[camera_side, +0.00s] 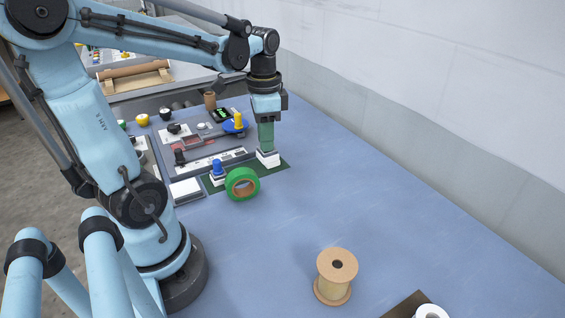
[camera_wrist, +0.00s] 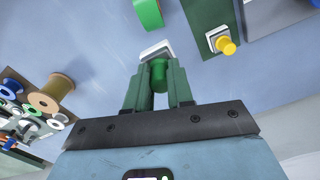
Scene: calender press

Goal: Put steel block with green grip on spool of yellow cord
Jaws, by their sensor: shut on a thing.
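The steel block (camera_side: 268,159) has a pale, shiny base and an upright green grip (camera_wrist: 159,76). My gripper (camera_side: 266,138) is shut on the green grip from above, with one green finger on each side in the wrist view. The block is upright at a dark green mat (camera_side: 283,164); I cannot tell whether it touches. A tan spool (camera_side: 335,278), seemingly the one with yellow cord, stands upright on the blue table, nearer the side camera and clear of my gripper. In the wrist view a tan spool (camera_wrist: 57,88) shows at the left.
A green tape roll (camera_side: 242,184) and a block with a blue knob (camera_side: 217,172) stand left of my gripper. A block with a yellow knob (camera_side: 238,122) is behind. A white roll (camera_side: 431,312) shows at the bottom edge. The table between block and spool is clear.

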